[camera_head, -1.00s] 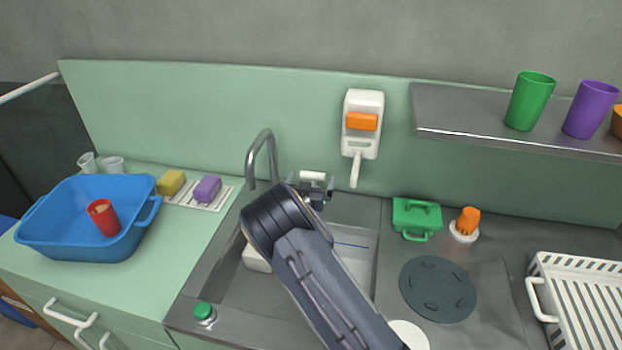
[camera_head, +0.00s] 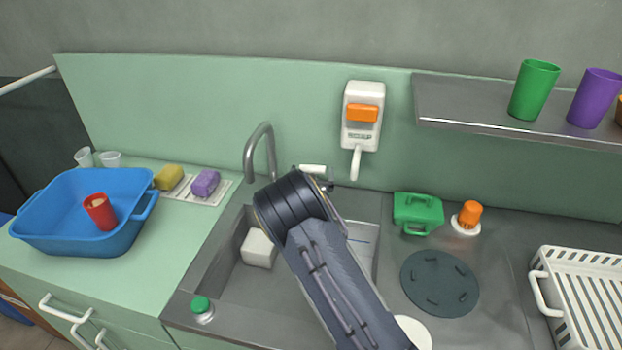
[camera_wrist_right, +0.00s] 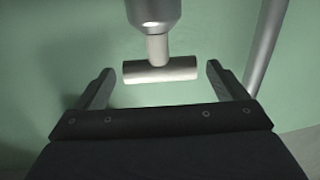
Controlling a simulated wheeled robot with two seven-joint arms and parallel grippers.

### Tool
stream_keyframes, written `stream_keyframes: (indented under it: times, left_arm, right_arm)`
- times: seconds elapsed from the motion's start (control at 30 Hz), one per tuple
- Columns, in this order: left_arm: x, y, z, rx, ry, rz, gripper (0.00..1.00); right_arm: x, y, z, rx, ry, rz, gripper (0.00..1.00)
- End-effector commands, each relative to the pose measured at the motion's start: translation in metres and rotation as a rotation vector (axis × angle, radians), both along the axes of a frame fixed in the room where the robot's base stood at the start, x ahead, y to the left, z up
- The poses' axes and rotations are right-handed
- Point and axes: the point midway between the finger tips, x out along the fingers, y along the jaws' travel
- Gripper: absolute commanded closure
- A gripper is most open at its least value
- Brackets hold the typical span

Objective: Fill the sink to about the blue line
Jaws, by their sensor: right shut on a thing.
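The sink (camera_head: 265,288) is a grey basin set in the counter. A thin blue line (camera_head: 362,241) shows on its back wall, right of my arm. The grey curved tap spout (camera_head: 262,135) stands behind the basin, and no water stream shows below it. The tap's pale bar handle (camera_head: 313,169) is right of the spout; it also shows in the right wrist view (camera_wrist_right: 160,70). My right gripper (camera_wrist_right: 160,78) has a finger at each end of this bar and is shut on it. In the head view my right arm hides much of the basin. My left gripper is not in view.
A white block (camera_head: 258,249) lies in the sink and a green knob (camera_head: 202,306) is at its front-left corner. A blue tub (camera_head: 70,235) holds a red cup (camera_head: 100,211). A dispenser (camera_head: 361,118) hangs behind. A green box (camera_head: 418,213) and white rack (camera_head: 590,300) are right.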

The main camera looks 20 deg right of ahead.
Motion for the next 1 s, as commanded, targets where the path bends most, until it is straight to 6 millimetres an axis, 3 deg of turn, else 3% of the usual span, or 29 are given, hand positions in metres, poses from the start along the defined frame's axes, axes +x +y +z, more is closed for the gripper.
stream_keyframes:
  times: [0.03, 0.2, 0.5, 1.0]
  left_arm:
    - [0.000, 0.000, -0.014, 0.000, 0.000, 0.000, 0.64]
    - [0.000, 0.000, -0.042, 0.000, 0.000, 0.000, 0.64]
    - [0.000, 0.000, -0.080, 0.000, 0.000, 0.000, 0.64]
    - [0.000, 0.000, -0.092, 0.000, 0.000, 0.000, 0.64]
  right_arm:
    - [-0.002, -0.004, -0.006, 0.002, -0.003, 0.027, 0.30]
    - [-0.003, -0.008, -0.007, 0.003, -0.007, 0.165, 0.30]
    - [-0.005, -0.015, -0.004, 0.003, -0.008, 0.421, 0.30]
    - [-0.003, -0.018, 0.000, 0.001, -0.003, 0.685, 0.30]
